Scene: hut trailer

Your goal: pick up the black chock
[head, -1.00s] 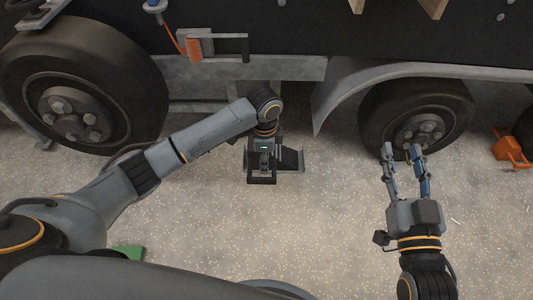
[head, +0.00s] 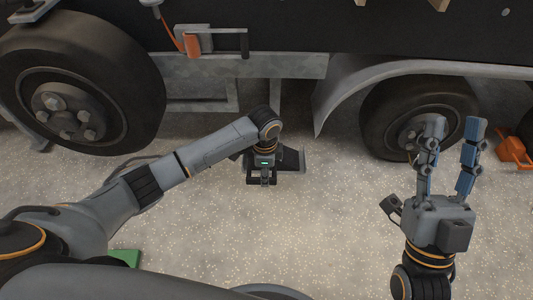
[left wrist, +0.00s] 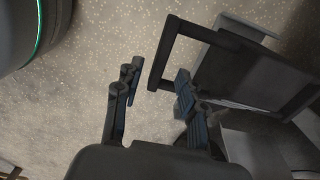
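The black chock (head: 291,159) lies on the speckled ground below the trailer's side, between the two wheels, partly hidden by my left wrist. In the left wrist view the chock (left wrist: 245,78) fills the right side, with a dark frame-like handle (left wrist: 161,58) reaching toward the fingers. My left gripper (left wrist: 156,78) is open, its fingers apart on either side of the near end of that handle; contact cannot be told. From the head, its fingers are mostly hidden under the wrist. My right gripper (head: 455,132) is open and empty, in front of the right wheel.
A large wheel (head: 85,90) stands at left and another wheel (head: 415,112) at right under a grey fender (head: 400,72). An orange chock (head: 513,150) sits at the right edge. A green item (head: 124,257) lies at lower left.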

